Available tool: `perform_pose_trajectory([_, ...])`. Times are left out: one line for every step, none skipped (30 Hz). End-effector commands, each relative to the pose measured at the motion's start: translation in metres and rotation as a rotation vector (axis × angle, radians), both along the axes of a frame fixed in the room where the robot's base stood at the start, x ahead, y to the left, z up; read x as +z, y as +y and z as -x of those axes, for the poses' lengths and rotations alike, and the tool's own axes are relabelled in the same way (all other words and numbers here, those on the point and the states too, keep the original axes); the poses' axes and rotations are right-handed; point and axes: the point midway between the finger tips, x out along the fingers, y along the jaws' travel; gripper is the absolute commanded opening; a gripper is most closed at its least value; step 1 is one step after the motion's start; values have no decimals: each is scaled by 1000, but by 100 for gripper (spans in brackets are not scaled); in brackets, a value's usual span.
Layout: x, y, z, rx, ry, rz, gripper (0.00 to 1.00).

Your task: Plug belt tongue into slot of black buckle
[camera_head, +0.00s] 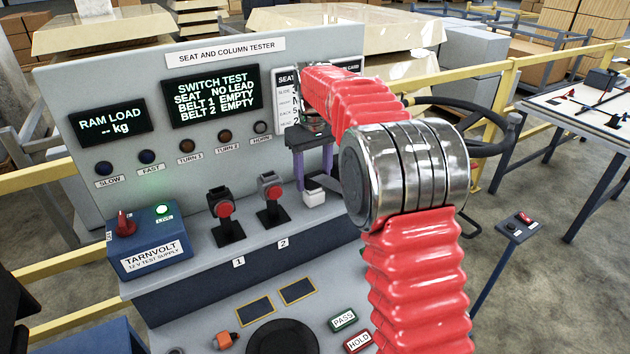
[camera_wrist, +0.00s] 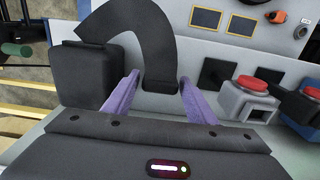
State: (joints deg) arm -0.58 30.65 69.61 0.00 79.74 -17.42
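The black buckle (camera_head: 222,206) with a red button stands on a post above label 1. It also shows at the right edge of the wrist view (camera_wrist: 305,100). A grey buckle (camera_head: 270,192) stands above label 2, and it is nearer my gripper in the wrist view (camera_wrist: 250,97). My gripper (camera_wrist: 160,88) points down, right of both buckles. Its purple fingers stand apart, one on each side of a black belt strap's end (camera_wrist: 160,75), with narrow gaps seeming to show.
The tester panel (camera_head: 130,70) rises behind the buckles; its screen reads both belts empty. A blue supply box (camera_head: 150,242) stands at left. Pass (camera_head: 343,320) and hold (camera_head: 358,341) buttons are in front. A dark block (camera_wrist: 85,78) stands beside the left finger.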

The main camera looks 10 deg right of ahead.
Motion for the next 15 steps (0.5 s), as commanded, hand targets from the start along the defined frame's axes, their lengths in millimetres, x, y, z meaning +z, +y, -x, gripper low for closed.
perform_pose_trajectory([0, 0, 0, 0, 0, 0, 47])
perform_pose_trajectory([0, 0, 0, 0, 0, 0, 45])
perform_pose_trajectory([0, 0, 0, 0, 0, 0, 42])
perform_pose_trajectory([0, 0, 0, 0, 0, 0, 40])
perform_pose_trajectory([0, 0, 0, 0, 0, 0, 38])
perform_pose_trajectory([0, 0, 0, 0, 0, 0, 35])
perform_pose_trajectory([0, 0, 0, 0, 0, 0, 33])
perform_pose_trajectory([0, 0, 0, 0, 0, 0, 31])
perform_pose_trajectory([0, 0, 0, 0, 0, 0, 28])
perform_pose_trajectory([0, 0, 0, 0, 0, 0, 26])
perform_pose_trajectory([0, 0, 0, 0, 0, 0, 24])
perform_pose_trajectory([0, 0, 0, 0, 0, 0, 21])
perform_pose_trajectory([0, 0, 0, 0, 0, 0, 19])
perform_pose_trajectory([0, 0, 0, 0, 0, 0, 17])
perform_pose_trajectory([0, 0, 0, 0, 0, 0, 14])
